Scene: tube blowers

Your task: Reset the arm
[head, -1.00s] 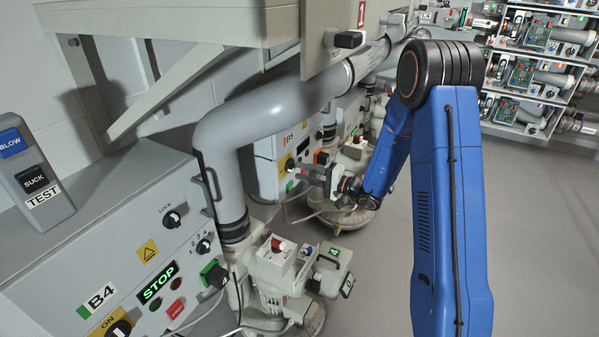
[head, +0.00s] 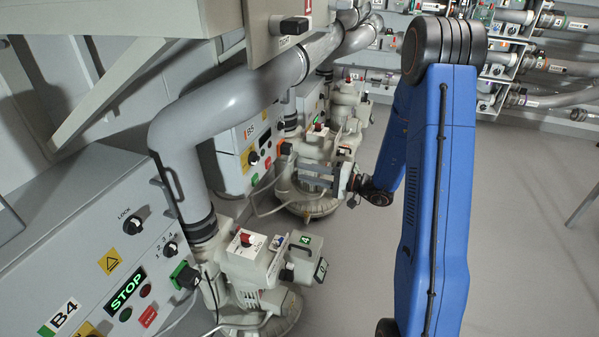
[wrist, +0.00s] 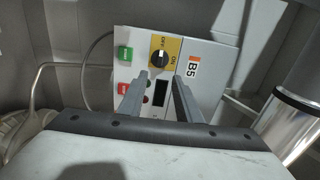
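My arm (head: 436,190) is blue with a black elbow joint and stands at the right of the head view. The forearm bends down and left to my gripper (head: 312,178), which is in front of the B5 blower. In the wrist view my gripper (wrist: 160,95) shows two grey fingers spread apart with nothing between them.
The B4 control box (head: 110,250) with a lit STOP sign is at the lower left. The B4 blower (head: 255,265) stands beside it. A large grey pipe (head: 230,95) bends overhead. Shelves of parts (head: 540,40) line the back.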

